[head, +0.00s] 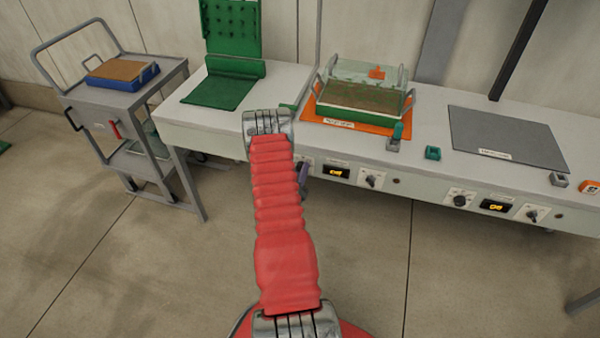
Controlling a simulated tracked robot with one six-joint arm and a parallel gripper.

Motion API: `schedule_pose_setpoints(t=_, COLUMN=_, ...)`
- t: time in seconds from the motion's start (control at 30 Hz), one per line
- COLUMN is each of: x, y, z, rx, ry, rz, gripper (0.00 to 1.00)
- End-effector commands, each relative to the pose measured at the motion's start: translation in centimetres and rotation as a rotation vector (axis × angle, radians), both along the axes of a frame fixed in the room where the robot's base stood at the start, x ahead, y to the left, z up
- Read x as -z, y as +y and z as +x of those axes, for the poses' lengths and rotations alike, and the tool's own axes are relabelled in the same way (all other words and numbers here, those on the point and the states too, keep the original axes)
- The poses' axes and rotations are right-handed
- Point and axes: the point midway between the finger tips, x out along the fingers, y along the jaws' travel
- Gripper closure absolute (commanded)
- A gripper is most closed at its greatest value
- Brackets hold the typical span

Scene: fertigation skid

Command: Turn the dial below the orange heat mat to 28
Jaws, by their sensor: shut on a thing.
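The orange heat mat (350,121) lies on the white bench, with a seed tray under a clear cover on it. On the bench front below it are a small lit display (336,172) and a switch knob (371,181); the display's digits are too small to read surely. Left of the display is the dial's white plate (307,160). The dial itself is hidden by my gripper and red arm. Only a greyish-purple part of my gripper (303,174) shows beside the arm, at the dial, shut on it. The dial's pointer cannot be seen.
A grey mat (508,138) to the right has its own dial (460,200), display (495,206) and switch (531,214). A green-capped item (396,136) and a small green block (433,153) stand near the bench edge. A grey cart (120,105) stands left. The floor in front is clear.

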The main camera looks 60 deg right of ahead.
Motion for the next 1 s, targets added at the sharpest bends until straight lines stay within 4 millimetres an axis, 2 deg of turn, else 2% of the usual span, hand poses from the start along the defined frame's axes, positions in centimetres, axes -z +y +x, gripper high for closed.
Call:
schedule_pose_setpoints(t=0.03, x=0.5, y=0.1, z=-0.3, rx=0.005, ry=0.005, rz=0.014, gripper=0.92)
schedule_pose_setpoints(t=0.07, x=0.5, y=0.1, z=-0.3, rx=0.005, ry=0.006, rz=0.014, gripper=0.68)
schedule_pose_setpoints(t=0.3, x=0.3, y=0.1, z=-0.2, rx=0.003, ry=0.003, rz=0.008, gripper=0.51)
schedule_pose_setpoints(t=0.67, x=0.2, y=0.4, z=-0.1, rx=0.0, ry=0.003, rz=0.005, gripper=0.51)
schedule_pose_setpoints(t=0.87, x=0.3, y=2.4, z=-0.4, rx=-0.001, ry=0.003, rz=0.007, gripper=0.51)
schedule_pose_setpoints(t=1.0, x=0.3, y=4.7, z=-0.7, rx=-0.001, ry=0.004, rz=0.008, gripper=0.51)
